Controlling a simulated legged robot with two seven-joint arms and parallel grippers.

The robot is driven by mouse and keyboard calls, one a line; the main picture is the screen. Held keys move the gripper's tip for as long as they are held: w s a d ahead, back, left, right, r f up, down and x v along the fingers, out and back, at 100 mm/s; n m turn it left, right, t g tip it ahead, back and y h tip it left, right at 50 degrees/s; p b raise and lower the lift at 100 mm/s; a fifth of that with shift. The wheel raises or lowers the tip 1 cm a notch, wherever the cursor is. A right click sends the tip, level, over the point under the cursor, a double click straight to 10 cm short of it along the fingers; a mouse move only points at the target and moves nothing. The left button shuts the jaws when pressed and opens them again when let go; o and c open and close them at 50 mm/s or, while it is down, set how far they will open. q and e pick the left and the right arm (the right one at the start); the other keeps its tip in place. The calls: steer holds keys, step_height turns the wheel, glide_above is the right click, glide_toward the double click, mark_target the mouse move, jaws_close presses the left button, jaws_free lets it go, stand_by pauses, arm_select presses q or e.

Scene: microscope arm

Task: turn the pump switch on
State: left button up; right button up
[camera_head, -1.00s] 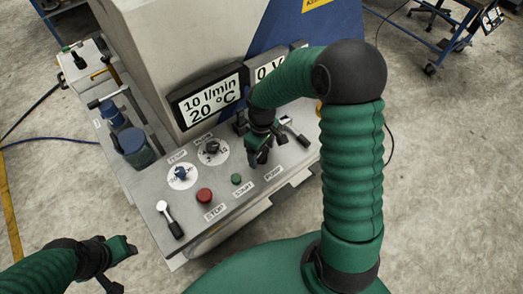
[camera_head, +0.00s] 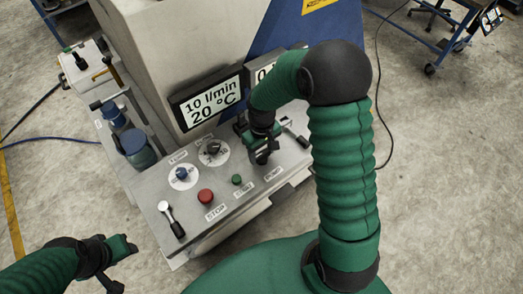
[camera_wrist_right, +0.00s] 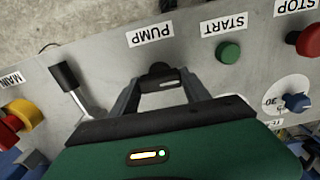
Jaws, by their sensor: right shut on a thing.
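The pump switch (camera_wrist_right: 157,73) is a black knob just below the PUMP label (camera_wrist_right: 151,35) in the right wrist view. My right gripper (camera_wrist_right: 160,88) has its two fingers on either side of the knob and is shut on it. In the head view my right gripper (camera_head: 262,156) is over the panel beside the PUMP label (camera_head: 273,174), and its wrist and fingers hide the knob. My left gripper (camera_head: 122,265) is open and empty at the lower left, away from the panel.
The grey panel (camera_head: 228,212) carries a green START button (camera_head: 237,180), a red STOP button (camera_head: 205,196) and dials. A black-handled lever (camera_wrist_right: 64,75) and a red-and-yellow MAIN switch (camera_wrist_right: 22,118) are near my right gripper. A display (camera_head: 207,100) stands behind.

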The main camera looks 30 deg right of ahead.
mark_target(262, 153)
steer(key=o, duration=1.4)
step_height(262, 153, up, 17)
steer(key=shift+w+f, duration=0.1)
steer(key=s+a+f+t, duration=0.1)
steer(key=s+a+f, duration=0.1)
steer(key=s+f, duration=0.1)
steer(key=s+a+f, duration=0.3)
steer(key=s+a+f+t, duration=0.1)
steer(key=s+a+f, duration=0.1)
steer(key=s+f, duration=0.1)
steer(key=shift+s+a+f+m+t, duration=0.15)
steer(key=shift+f+m+t, duration=0.15)
steer(key=shift+m, duration=0.1)
